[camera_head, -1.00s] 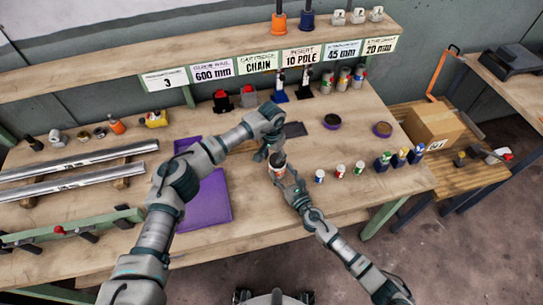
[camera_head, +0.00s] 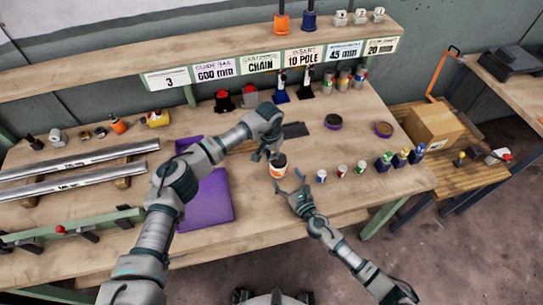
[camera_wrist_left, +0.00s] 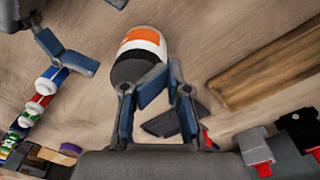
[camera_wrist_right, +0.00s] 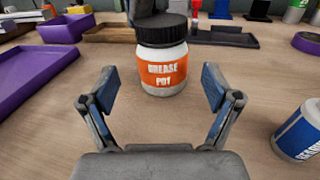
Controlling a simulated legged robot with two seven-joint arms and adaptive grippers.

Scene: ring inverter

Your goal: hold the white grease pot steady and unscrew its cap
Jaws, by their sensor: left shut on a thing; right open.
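The white grease pot (camera_head: 279,172) has an orange label and stands upright on the bench; its lettering faces my right wrist view (camera_wrist_right: 163,74). Its black cap (camera_wrist_right: 161,29) sits on top of it. My left gripper (camera_head: 272,154) is shut on the cap from above and behind; in the left wrist view its fingers (camera_wrist_left: 160,82) are at the dark cap (camera_wrist_left: 136,66). My right gripper (camera_head: 291,187) is open and empty, in front of the pot and apart from it. In the right wrist view its fingers (camera_wrist_right: 160,88) are spread with the pot beyond them.
Several small bottles (camera_head: 321,176) stand right of the pot, one close to my right gripper (camera_wrist_right: 299,132). A purple tray (camera_head: 208,203) lies to the left. A dark tray (camera_wrist_right: 222,37) lies behind the pot. Bare bench top surrounds the pot's front.

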